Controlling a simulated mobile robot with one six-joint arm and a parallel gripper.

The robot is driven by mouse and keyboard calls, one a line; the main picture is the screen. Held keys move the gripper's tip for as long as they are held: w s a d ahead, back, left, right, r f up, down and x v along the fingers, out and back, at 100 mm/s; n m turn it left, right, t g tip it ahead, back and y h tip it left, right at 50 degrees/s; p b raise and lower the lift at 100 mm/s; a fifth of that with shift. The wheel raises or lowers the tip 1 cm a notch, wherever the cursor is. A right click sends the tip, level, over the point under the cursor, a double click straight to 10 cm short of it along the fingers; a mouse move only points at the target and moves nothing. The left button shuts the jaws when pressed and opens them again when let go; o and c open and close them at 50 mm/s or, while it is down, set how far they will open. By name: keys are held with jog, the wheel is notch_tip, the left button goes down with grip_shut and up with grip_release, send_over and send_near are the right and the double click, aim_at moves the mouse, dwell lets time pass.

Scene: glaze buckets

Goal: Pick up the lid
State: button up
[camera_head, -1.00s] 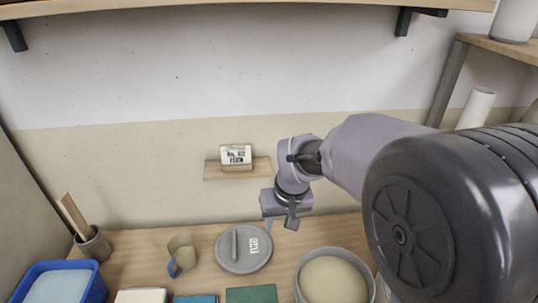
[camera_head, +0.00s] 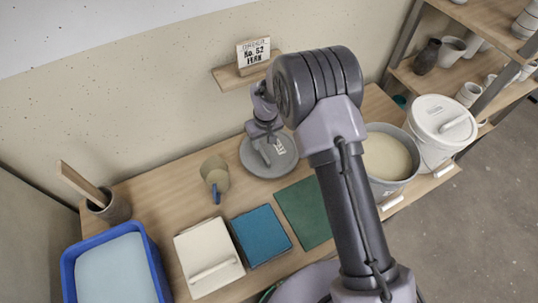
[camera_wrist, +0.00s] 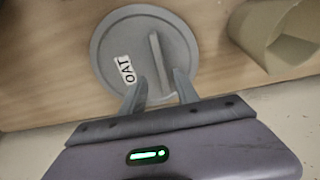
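The round grey lid (camera_head: 284,165) lies flat on the wooden table, with a raised bar handle and a white label. In the wrist view the lid (camera_wrist: 112,52) shows its label reading OAT, with its handle (camera_wrist: 157,58) toward the right. My gripper (camera_head: 264,142) is over the lid in the head view and covers part of it. In the wrist view my gripper (camera_wrist: 160,75) is open, with its fingers apart and the near end of the handle between them in the picture. I cannot tell whether the fingers are at handle height. Nothing is held.
An open bucket of glaze (camera_head: 388,160) and a white lidded bucket (camera_head: 440,130) stand to the right. A small shelf with a sign (camera_head: 253,52) is on the wall behind. A green mat (camera_head: 303,212) lies in front.

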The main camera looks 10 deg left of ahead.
aim_at(261, 150)
jog(key=f+b, duration=0.1)
jog(key=f, duration=0.3)
jog(key=f+b, duration=0.1)
jog(key=shift+w+a+f+b, duration=0.3)
jog(key=shift+a+f+b, duration=0.05)
jog(key=shift+a+f, duration=0.05)
jog(key=shift+f, duration=0.2)
grip_shut()
